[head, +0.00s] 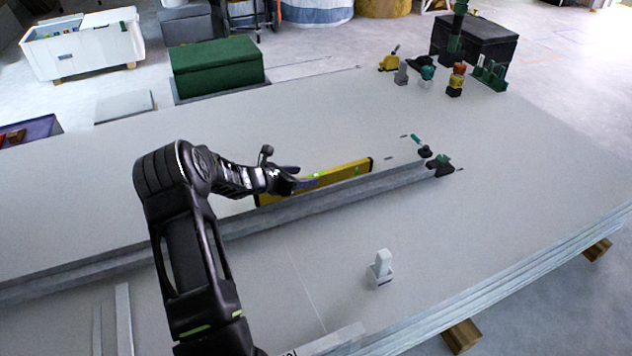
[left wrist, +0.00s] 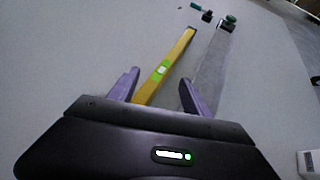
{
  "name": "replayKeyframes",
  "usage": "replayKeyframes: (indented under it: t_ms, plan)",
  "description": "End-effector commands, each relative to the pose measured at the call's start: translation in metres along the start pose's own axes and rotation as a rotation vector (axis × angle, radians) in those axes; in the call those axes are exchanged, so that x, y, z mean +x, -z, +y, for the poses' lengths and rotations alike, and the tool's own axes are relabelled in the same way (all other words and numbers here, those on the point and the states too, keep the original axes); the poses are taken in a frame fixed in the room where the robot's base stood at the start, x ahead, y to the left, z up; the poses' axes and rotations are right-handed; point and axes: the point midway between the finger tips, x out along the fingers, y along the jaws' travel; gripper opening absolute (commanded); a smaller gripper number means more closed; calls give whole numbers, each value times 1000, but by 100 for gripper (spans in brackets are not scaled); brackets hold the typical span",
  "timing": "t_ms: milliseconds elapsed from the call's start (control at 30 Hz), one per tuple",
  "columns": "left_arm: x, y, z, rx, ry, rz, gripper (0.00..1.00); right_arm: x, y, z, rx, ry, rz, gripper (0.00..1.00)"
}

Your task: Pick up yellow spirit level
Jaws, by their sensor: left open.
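The yellow spirit level (head: 345,172) lies on the large pale panel stack, alongside a long grey metal rail. It has a dark end cap and a green vial. My left gripper (head: 305,182) is over the level, and its fingers hide part of it. In the left wrist view the level (left wrist: 176,58) runs between the two open purple fingers (left wrist: 158,92) and on away from them. The level's near end is hidden behind the gripper body in that view. I cannot tell whether the fingers touch it. My right gripper is not in view.
The grey rail (head: 400,177) lies close beside the level, with dark clamps (head: 440,165) at its far end. A small white block (head: 380,268) stands on the near panel. Several tools (head: 428,70) stand at the far edge. The panel's right side is clear.

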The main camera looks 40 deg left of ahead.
Motion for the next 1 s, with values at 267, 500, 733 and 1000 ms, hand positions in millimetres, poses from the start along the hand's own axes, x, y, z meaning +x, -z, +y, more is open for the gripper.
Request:
replayKeyframes:
  t_ms: [267,500,733,1000]
  plan:
    - [35,4,-3,0,2,0,57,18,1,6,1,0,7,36]
    - [52,1,-2,0,0,1,57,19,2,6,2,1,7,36]
    - [51,1,-2,0,0,0,57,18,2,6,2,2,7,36]
    - [51,1,-2,0,0,0,57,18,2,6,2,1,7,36]
